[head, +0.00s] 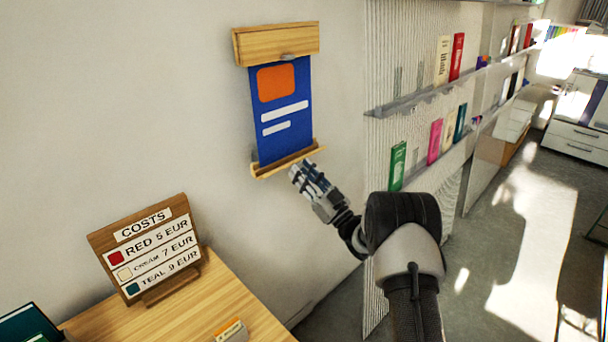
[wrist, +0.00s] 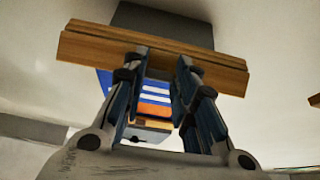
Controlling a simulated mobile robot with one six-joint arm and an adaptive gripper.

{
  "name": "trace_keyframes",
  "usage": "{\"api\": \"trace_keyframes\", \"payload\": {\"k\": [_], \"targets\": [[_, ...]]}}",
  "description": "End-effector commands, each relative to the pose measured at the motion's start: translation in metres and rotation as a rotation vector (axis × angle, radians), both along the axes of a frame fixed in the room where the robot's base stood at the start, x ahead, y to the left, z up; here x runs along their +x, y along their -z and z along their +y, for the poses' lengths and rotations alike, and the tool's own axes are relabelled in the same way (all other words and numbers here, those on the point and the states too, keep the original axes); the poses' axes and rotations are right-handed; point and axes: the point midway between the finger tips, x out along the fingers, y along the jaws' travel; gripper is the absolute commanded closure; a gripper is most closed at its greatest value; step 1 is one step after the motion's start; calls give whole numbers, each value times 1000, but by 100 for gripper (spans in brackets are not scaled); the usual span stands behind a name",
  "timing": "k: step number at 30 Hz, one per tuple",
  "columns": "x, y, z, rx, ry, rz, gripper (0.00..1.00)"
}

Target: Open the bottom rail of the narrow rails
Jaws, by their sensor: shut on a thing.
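The narrow rails hang on the wall in the head view: a wooden top rail (head: 275,43) with a small grey piece at its lower edge, and a thinner wooden bottom rail (head: 272,170). A blue poster (head: 263,135) with an orange block and white bars hangs between them. My gripper (head: 298,170) is at the right part of the bottom rail, from below. In the wrist view, the bottom rail (wrist: 90,47) crosses the fingertips, and my gripper (wrist: 163,57) is shut on it. A dark grey piece (wrist: 165,20) shows behind the rail. The exact contact is partly hidden.
A wooden table (head: 215,300) stands below left with a costs sign (head: 148,250) and a small card holder (head: 231,332). Shelves with several books (head: 398,165) are to the right of the rails. The wall around the rails is bare.

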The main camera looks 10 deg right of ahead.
Motion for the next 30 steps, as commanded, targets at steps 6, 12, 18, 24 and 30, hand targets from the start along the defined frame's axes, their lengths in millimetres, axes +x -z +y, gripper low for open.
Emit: {"api": "trace_keyframes", "payload": {"k": [6, 12, 18, 24, 30], "targets": [[2, 11, 3, 89, -2, -128, 98], [4, 15, 4, 146, -2, -214, 98], [5, 16, 4, 176, -1, -260, 98], [6, 17, 4, 185, 0, -273, 98], [6, 16, 4, 185, 0, -273, 98]]}}
